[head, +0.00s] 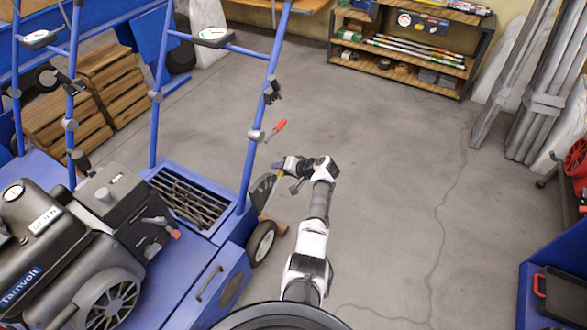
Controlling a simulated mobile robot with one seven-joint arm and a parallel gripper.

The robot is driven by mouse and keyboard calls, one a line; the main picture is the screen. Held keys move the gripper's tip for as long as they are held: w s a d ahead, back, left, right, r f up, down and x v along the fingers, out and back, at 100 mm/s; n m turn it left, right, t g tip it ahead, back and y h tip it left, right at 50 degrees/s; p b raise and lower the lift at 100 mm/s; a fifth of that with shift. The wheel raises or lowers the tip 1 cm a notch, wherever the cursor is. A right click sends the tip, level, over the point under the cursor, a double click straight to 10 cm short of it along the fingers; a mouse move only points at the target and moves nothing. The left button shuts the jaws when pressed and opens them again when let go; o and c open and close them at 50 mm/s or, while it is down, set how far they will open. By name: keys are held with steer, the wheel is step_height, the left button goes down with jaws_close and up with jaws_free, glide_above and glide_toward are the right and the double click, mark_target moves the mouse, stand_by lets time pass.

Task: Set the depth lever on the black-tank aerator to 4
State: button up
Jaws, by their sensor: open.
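A blue aerator (215,262) stands at the left, with a black tank and engine (60,240) in front of its left part; which frame carries the tank is hard to tell. A black plate (262,190) sits on its right side above the wheel, and a small yellowish piece (282,173) shows beside it. My gripper (288,172) is open just right of this plate, by the yellowish piece; contact cannot be told. A lever with a red grip (278,128) sticks out from the right handle post, above my gripper. No scale numbers are readable.
A second blue handle frame (72,80) and wooden crates (100,90) stand at the left. A wheel (262,243) is close below my gripper. The concrete floor (390,190) to the right is clear. A shelf (400,60) stands at the back.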

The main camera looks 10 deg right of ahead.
steer(key=p+v, duration=0.2)
steer(key=v, duration=1.1)
